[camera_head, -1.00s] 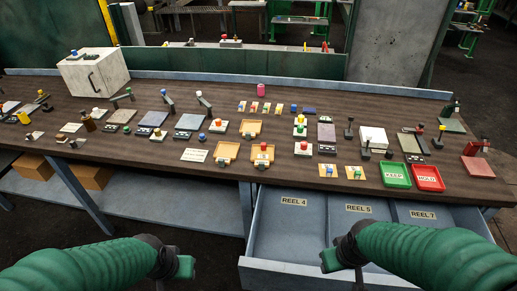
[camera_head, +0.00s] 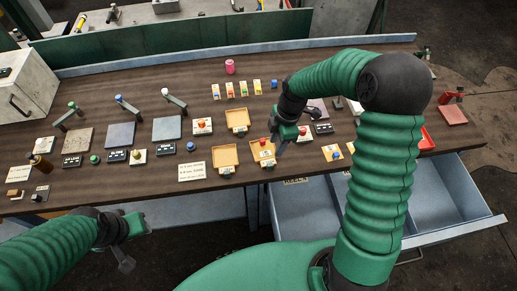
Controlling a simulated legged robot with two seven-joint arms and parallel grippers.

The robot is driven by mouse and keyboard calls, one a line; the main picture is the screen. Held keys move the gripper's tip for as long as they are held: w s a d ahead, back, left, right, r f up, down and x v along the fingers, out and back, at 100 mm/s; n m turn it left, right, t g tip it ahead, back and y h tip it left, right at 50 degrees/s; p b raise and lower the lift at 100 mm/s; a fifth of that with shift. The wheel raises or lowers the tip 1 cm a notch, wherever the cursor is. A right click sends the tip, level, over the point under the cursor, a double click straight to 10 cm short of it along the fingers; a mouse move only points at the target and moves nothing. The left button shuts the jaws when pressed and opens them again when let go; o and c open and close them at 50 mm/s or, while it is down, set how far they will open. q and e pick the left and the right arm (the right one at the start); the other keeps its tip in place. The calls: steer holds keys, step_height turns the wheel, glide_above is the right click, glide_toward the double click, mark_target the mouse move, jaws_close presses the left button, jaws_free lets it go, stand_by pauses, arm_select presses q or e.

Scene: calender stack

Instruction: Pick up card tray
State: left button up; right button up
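Three tan card trays are on the brown table in the head view. The right front tray (camera_head: 256,157) holds a light card with a red-topped piece by it. Another tray (camera_head: 225,160) sits just to its left, and a third tray (camera_head: 237,117) lies behind them. My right gripper (camera_head: 280,146) hangs pointing down over the right edge of the right front tray. Its finger gap is too small to judge, and I cannot tell if it touches the tray. My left gripper (camera_head: 132,242) is off the table's front edge at lower left, away from the trays.
A white label card (camera_head: 192,172) lies left of the trays. Several coloured blocks stand behind, with a pink cylinder (camera_head: 229,67). Open blue drawers (camera_head: 440,200) jut out at front right. My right arm hides part of the table's right side.

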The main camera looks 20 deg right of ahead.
step_height(320, 180, down, 4)
steer(key=s, duration=0.1)
steer(key=p, duration=0.1)
glide_above(269, 164)
steer(key=f, duration=0.4)
steer(key=shift+d+f, duration=0.25)
steer(key=shift+f, duration=0.05)
steer(key=f, duration=0.1)
steer(key=f+p, duration=0.1)
steer(key=f, duration=0.1)
steer(key=shift+s+a+f, duration=0.15)
steer(key=shift+a+f, duration=0.1)
steer(key=shift+s+f+p, duration=0.1)
steer(key=shift+f+p, duration=0.2)
steer(key=shift+f, duration=0.05)
steer(key=shift+d+f, duration=0.2)
steer(key=shift+d, duration=0.2)
steer(key=shift+w+d+f, duration=0.1)
steer(key=shift+w+d, duration=0.05)
steer(key=shift+w, duration=0.05)
steer(key=c, duration=0.4)
steer(key=shift+a, duration=0.2)
jaws_close()
arm_select(q)
steer(key=v, duration=0.2)
steer(key=shift+r, duration=0.45)
arm_select(e)
steer(key=shift+a+r, duration=0.2)
